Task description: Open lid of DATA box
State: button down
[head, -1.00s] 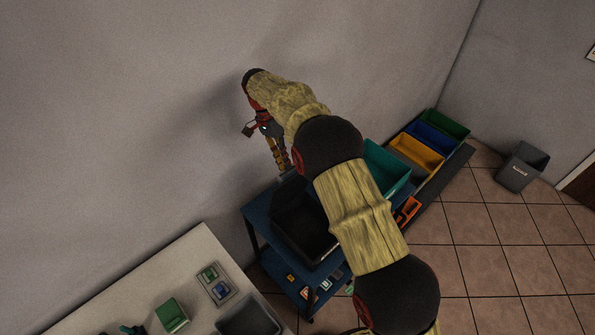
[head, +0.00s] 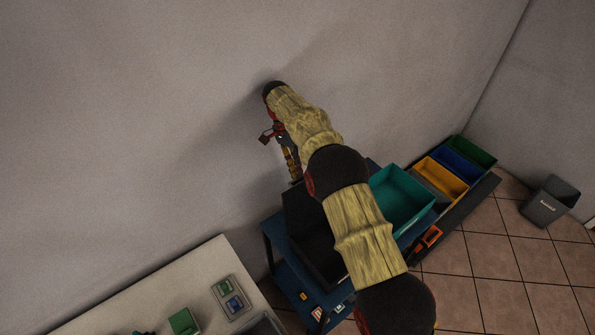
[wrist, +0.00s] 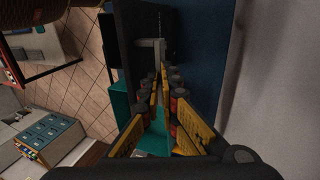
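No box or lid with a readable DATA label shows in the head or wrist view. My gripper (head: 293,172) is in front of the wall, above the far end of the blue cart, pointing down beside the black bin (head: 303,231). In the wrist view my gripper's yellow fingers (wrist: 160,82) run close together toward their tips. I cannot tell whether they touch. A small grey part (wrist: 150,48) shows just past the tips on a dark surface. My arm hides part of the black bin and cart.
The blue cart (head: 272,247) also carries a teal bin (head: 405,197) and small items on its lower shelf. Yellow (head: 440,178), blue and green bins stand in a row behind. A white table (head: 190,268) is at lower left. The wall is close behind my gripper.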

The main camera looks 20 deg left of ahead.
aim_at(300, 180)
jog(key=c, duration=2.1)
grip_release()
jog(key=shift+g, duration=0.3)
jog(key=x, duration=0.4)
jog(key=shift+w+f, duration=0.1)
jog(key=shift+w, duration=0.05)
jog(key=o, duration=0.4)
jog(key=shift+a+r, duration=0.15)
jog(key=shift+r, duration=0.15)
jog(key=shift+w, duration=0.1)
jog(key=shift+r, duration=0.1)
jog(key=shift+a+r, duration=0.1)
jog(key=shift+r, duration=0.45)
notch_tip(300, 180, up, 9)
jog(key=shift+f, duration=0.1)
